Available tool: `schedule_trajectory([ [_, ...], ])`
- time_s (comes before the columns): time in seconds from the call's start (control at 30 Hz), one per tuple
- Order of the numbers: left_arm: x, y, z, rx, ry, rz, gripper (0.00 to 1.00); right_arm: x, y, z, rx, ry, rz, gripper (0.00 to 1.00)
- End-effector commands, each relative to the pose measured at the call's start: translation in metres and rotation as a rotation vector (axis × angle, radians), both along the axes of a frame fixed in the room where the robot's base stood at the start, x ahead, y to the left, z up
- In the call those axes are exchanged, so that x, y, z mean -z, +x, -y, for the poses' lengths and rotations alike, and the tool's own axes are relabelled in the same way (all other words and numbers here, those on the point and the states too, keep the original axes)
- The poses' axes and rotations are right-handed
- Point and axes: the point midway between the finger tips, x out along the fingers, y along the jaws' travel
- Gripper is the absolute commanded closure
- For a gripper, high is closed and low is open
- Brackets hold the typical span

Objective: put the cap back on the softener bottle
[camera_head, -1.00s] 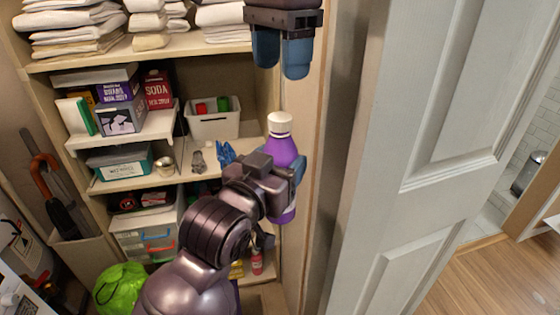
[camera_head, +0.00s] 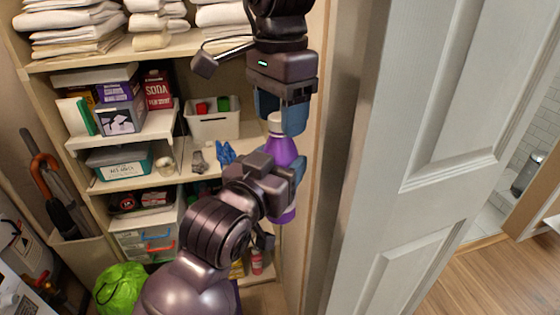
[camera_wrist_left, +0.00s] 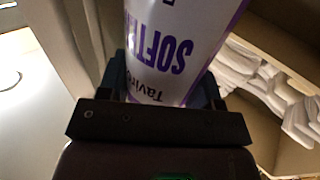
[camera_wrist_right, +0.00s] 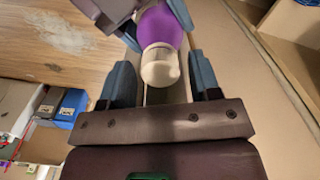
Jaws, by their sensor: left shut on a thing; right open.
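The softener bottle (camera_head: 283,150) is purple and stands upright in my left gripper (camera_head: 287,182). That gripper is shut around the bottle's body. The left wrist view shows the bottle's label (camera_wrist_left: 175,50) close up between the fingers. The white cap (camera_head: 275,122) sits at the bottle's top; whether it is seated tightly I cannot tell. My right gripper (camera_head: 280,117) is above, pointing down, with its fingers around the cap. In the right wrist view the cap (camera_wrist_right: 160,66) lies between the open fingers, with gaps on both sides.
Shelves behind hold folded towels (camera_head: 75,28), boxes (camera_head: 120,110), a white bin (camera_head: 213,125) and blue clothespins or similar (camera_head: 226,152). A white door (camera_head: 430,130) stands close on the right. A green bag (camera_head: 120,288) is at the lower left.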

Motion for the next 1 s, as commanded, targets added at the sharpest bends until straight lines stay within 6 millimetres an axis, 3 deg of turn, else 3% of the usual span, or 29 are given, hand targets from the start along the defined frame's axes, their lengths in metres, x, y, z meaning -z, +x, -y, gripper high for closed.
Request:
schedule_trajectory([
  [0.17,-0.0008,-0.0001,0.0,0.0,-0.001,0.002,1.0,-0.0002,-0.0001,0.0001,0.0,0.0,0.0,0.43],
  [0.5,-0.0007,-0.0001,0.0,0.0,-0.001,0.002,1.0,-0.0005,0.0,0.0,0.0,0.0,0.0,0.92],
  [0.57,-0.0007,-0.0001,0.0,0.0,-0.001,0.002,1.0,-0.0005,0.0,0.0,0.0,0.001,0.001,0.93],
  [0.6,-0.0007,-0.0001,0.0,0.0,-0.001,0.002,1.0,-0.0005,0.0,0.0,0.0,0.001,0.001,0.58],
  [0.7,-0.0007,-0.0001,0.0,0.0,-0.001,0.002,1.0,-0.0005,0.0,0.0,0.0,0.001,0.001,0.43],
  [0.73,-0.0007,-0.0001,0.0,0.0,-0.001,0.002,1.0,-0.0005,0.0,0.0,0.0,0.001,0.001,0.39],
  [1.0,-0.0007,-0.0001,0.0,0.0,-0.001,0.002,1.0,-0.0017,0.0001,0.0,0.0,0.001,0.001,0.39],
])
